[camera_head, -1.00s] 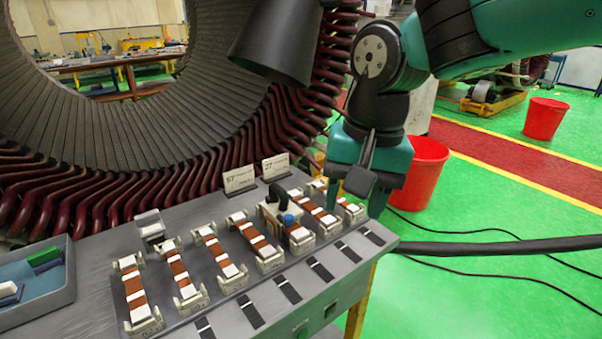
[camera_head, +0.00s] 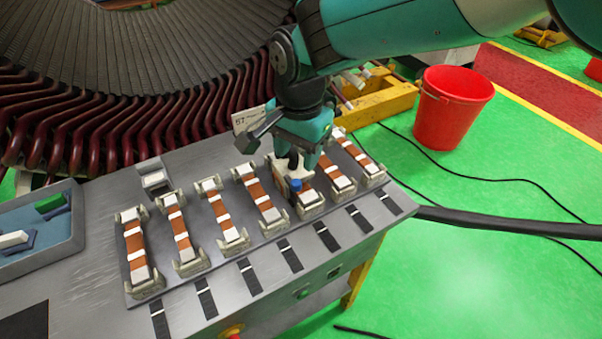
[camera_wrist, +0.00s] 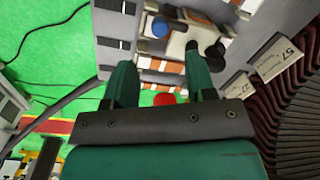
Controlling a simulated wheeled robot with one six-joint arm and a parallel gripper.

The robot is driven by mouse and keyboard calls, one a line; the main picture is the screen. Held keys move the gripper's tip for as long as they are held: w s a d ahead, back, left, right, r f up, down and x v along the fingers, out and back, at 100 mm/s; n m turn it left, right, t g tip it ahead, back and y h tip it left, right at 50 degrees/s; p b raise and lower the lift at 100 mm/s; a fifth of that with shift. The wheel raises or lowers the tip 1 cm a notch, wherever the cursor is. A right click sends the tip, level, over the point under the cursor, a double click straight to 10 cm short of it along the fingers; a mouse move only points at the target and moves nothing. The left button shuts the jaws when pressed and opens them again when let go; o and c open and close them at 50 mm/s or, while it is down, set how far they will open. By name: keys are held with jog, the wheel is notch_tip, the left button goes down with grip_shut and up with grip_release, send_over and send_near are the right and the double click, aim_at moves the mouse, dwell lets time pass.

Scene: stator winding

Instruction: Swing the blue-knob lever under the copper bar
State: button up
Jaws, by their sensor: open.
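The blue knob (camera_head: 295,184) of the lever sits on a white fitting among the copper bars, towards the right of the row. It also shows in the wrist view (camera_wrist: 159,27), just beyond my fingertips, beside the white body with a black curved part (camera_wrist: 214,52). The copper bar (camera_head: 306,187) nearest the knob lies partly hidden by the fitting and my gripper. My gripper (camera_head: 303,158) is low over the far side of this fitting. In the wrist view my gripper (camera_wrist: 160,68) has its fingers spread, with nothing held between them.
Several copper bars in white holders stand in a row on the grey table (camera_head: 90,300), with black strips in front. A number card (camera_head: 247,120) stands behind the row, close to my arm. A blue tray (camera_head: 75,240) is at the left, and a red bucket (camera_head: 450,108) is on the floor.

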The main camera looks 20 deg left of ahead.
aim_at(297, 182)
notch_tip(297, 182, down, 8)
jog(key=shift+w+a+f+p, duration=0.1)
jog(key=shift+p, duration=0.75)
jog(key=shift+c, duration=0.5)
